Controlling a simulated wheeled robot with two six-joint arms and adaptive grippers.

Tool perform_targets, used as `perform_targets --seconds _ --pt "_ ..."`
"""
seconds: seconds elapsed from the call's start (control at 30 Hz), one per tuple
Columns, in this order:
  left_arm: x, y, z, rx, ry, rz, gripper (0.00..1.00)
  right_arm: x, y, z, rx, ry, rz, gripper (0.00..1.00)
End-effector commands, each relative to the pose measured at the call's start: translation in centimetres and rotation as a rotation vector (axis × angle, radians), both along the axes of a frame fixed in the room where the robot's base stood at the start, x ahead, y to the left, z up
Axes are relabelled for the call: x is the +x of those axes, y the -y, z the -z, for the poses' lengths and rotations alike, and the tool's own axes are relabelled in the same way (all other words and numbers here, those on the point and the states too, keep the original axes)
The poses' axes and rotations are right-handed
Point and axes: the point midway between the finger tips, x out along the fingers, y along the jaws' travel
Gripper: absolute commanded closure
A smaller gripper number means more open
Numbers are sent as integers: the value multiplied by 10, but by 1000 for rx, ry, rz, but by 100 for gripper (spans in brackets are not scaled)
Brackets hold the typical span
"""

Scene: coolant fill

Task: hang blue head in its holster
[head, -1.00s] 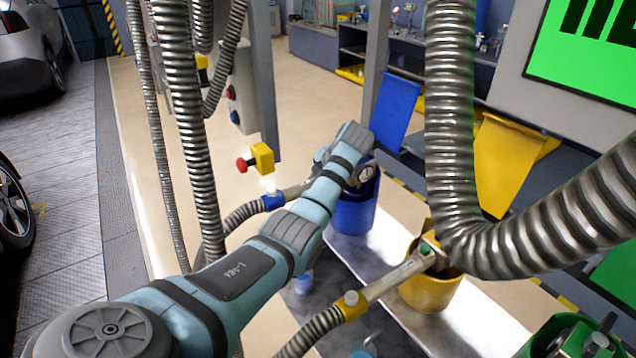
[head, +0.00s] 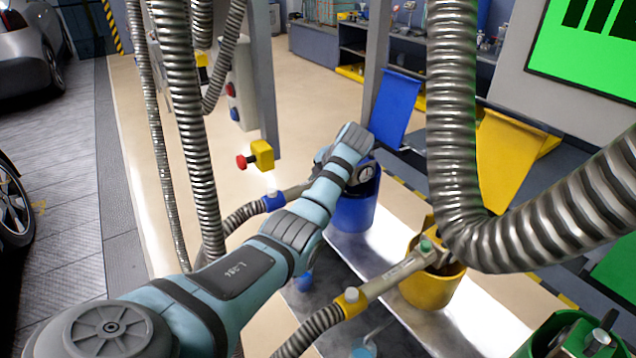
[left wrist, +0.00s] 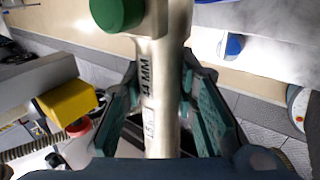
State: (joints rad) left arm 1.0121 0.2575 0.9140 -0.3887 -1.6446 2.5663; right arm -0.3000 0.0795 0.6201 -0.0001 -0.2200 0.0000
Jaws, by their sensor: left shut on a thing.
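The blue head, a metal filler head with a blue collar (head: 273,200) on its hose end, runs in behind my left wrist. In the left wrist view, my left gripper (left wrist: 160,95) is shut around its metal tube (left wrist: 155,65), marked "44 MM", with a green button (left wrist: 118,10) above. The blue holster, a blue bucket-like cup (head: 354,212), stands right at my left wrist. My wrist hides the head's front end, so I cannot tell whether it is inside the cup. My right gripper is not in view.
A yellow holster (head: 432,288) holds another filler head (head: 400,270) on its hose. A green holster (head: 570,338) is at lower right. Thick metal hoses hang at left (head: 185,120) and right (head: 455,120). A yellow box with a red knob (head: 260,155) is left of my wrist.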

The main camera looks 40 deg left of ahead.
Motion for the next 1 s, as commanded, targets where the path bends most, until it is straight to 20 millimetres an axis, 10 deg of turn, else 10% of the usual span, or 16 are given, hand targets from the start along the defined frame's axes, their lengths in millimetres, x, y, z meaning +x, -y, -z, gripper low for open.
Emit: perform_targets --seconds 1.0 --pt "0 0 21 0 0 0 100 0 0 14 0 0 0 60"
